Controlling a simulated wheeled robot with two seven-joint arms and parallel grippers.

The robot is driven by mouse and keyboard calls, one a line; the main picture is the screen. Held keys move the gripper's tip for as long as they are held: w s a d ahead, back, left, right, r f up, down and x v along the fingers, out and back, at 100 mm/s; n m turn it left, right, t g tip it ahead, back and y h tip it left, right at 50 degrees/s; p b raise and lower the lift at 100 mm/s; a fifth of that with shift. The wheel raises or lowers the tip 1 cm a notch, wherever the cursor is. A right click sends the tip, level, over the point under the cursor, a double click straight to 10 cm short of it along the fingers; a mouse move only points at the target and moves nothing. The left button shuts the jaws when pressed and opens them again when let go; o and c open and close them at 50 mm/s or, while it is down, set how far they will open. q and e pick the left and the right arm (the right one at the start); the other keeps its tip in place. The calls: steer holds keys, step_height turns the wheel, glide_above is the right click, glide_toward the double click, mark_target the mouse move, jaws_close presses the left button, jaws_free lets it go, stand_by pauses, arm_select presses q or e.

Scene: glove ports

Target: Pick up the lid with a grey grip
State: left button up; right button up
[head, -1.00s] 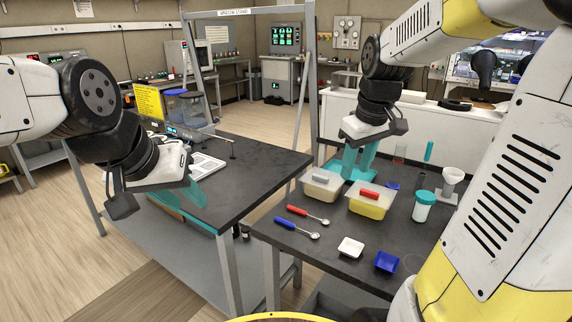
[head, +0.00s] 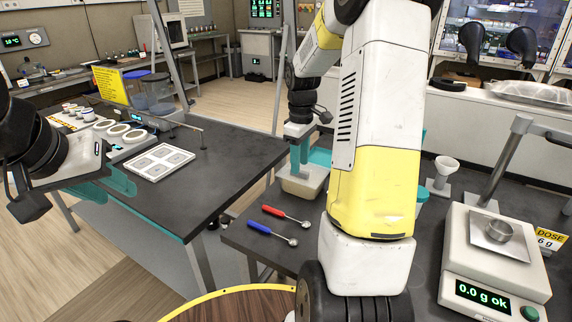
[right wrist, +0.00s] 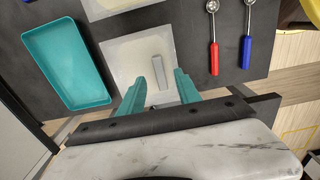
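The lid with a grey grip (right wrist: 138,62) sits on a pale tub (head: 303,184) on the dark table; the grey grip (right wrist: 161,74) shows clearly in the right wrist view. My right gripper (right wrist: 160,80) is open above the lid, its teal fingers on either side of the grip, with gaps visible. It also shows in the head view (head: 301,160), over the tub. My left gripper (head: 112,184) is at the far left, by the other table's front edge; its finger opening is unclear. My right arm hides part of the table in the head view.
Red (head: 287,214) and blue (head: 272,232) handled spoons lie near the tub. A teal tray (right wrist: 67,62) lies on its other side. A balance (head: 497,260) and a white funnel (head: 444,170) stand to the right. A white panel (head: 160,162) lies on the left table.

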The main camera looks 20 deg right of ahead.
steer(key=shift+f, duration=1.25)
jaws_close()
steer(key=shift+r, duration=0.15)
